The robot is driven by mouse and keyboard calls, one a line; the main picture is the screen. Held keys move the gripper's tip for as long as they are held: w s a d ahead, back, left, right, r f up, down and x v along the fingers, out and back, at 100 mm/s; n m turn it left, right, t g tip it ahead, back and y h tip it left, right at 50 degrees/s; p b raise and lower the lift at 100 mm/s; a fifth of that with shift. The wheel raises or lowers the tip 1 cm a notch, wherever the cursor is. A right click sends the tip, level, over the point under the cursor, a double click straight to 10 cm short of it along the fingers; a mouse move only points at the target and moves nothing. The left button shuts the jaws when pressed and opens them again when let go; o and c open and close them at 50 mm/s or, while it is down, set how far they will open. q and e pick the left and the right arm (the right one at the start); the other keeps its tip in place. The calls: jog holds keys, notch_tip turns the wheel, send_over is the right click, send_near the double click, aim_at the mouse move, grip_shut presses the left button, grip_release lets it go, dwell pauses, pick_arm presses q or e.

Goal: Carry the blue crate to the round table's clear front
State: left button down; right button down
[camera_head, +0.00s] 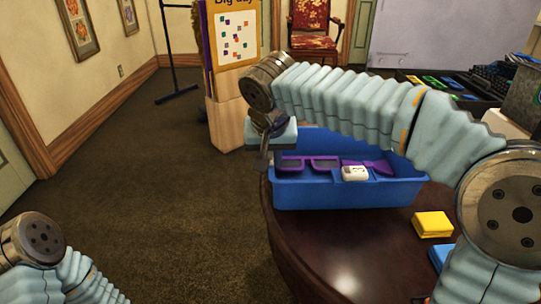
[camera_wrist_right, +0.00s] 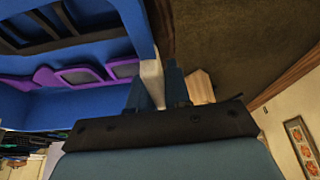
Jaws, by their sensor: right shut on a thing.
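The blue crate (camera_head: 345,197) is at the round table's (camera_head: 325,252) left side, its left end by the table edge. I cannot tell whether it rests on the table or is slightly raised. Purple glasses (camera_head: 310,163) and a small white object (camera_head: 355,174) lie inside. My right gripper (camera_head: 263,158) is shut on the crate's left wall. In the right wrist view the crate (camera_wrist_right: 85,105) fills the left, with the gripper's fingers (camera_wrist_right: 153,85) at its wall. My left arm shows at bottom left; its gripper is out of frame.
A yellow block (camera_head: 432,224) and a partly hidden blue object (camera_head: 440,257) are on the table to the right. The table's front (camera_head: 345,275) is bare. A dark tray of items (camera_head: 450,85) stands behind at right. Open carpet lies to the left.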

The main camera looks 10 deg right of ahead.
jog(key=shift+f, duration=0.25)
jog(key=c, duration=1.1)
grip_release()
jog(key=shift+r, duration=0.4)
jog(key=p+v, duration=0.1)
jog(key=v, duration=1)
jog(key=shift+s+r, duration=0.2)
jog(key=shift+r, duration=0.15)
jog(key=shift+s, duration=0.1)
